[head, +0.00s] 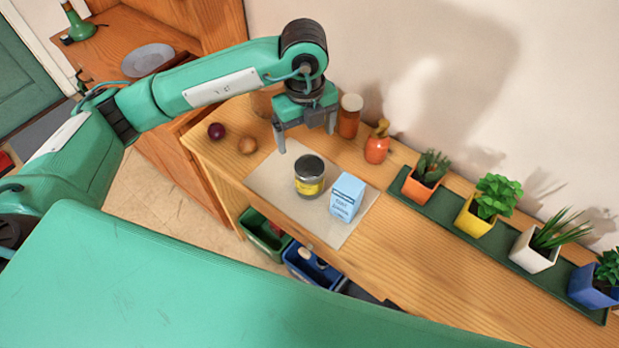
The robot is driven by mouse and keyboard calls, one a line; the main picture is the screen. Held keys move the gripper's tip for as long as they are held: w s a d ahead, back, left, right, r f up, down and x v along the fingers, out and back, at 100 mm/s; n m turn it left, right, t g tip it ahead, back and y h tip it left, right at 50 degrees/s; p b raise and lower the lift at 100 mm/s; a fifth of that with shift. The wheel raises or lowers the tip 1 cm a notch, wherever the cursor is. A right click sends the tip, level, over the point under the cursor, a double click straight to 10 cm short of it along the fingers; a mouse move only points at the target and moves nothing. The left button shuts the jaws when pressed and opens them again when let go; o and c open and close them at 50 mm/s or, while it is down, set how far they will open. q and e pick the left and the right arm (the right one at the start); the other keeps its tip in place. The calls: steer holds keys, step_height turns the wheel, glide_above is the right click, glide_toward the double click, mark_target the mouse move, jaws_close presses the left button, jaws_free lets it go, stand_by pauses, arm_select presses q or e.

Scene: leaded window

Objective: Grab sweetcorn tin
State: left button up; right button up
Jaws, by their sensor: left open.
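A tin with a yellow label and a dark grey top, which looks like the sweetcorn tin (309,177), stands upright on a beige mat (275,177) on the wooden counter. My left gripper (306,137) is open and empty, pointing down. It is above and behind the tin, apart from it, with its two fingers spread. My right gripper is not in view.
A light blue carton (347,197) stands close to the tin's right. An orange bottle (377,148) and a brown jar (349,116) are behind. An onion (247,145) and a purple item (216,131) lie left. Potted plants on a green tray (450,213) line the right.

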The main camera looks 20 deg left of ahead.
arm_select(q)
steer(key=p, duration=0.2)
glide_toward(309, 169)
steer(key=s, duration=0.3)
steer(key=shift+s+d+r, duration=0.1)
steer(key=shift+s+d, duration=0.1)
steer(key=shift+s, duration=0.05)
steer(key=shift+d+f+p, duration=0.1)
steer(key=shift+f+p, duration=0.3)
steer(key=shift+f, duration=0.05)
steer(key=f, duration=0.1)
steer(key=f+p, duration=0.2)
steer(key=f, duration=0.1)
steer(key=shift+w+d+f, duration=0.1)
steer(key=shift+w+d, duration=0.1)
steer(key=shift+d, duration=0.1)
steer(key=shift+f, duration=0.25)
steer(key=c, duration=1.1)
steer(key=shift+o, duration=0.2)
steer(key=shift+r, duration=0.1)
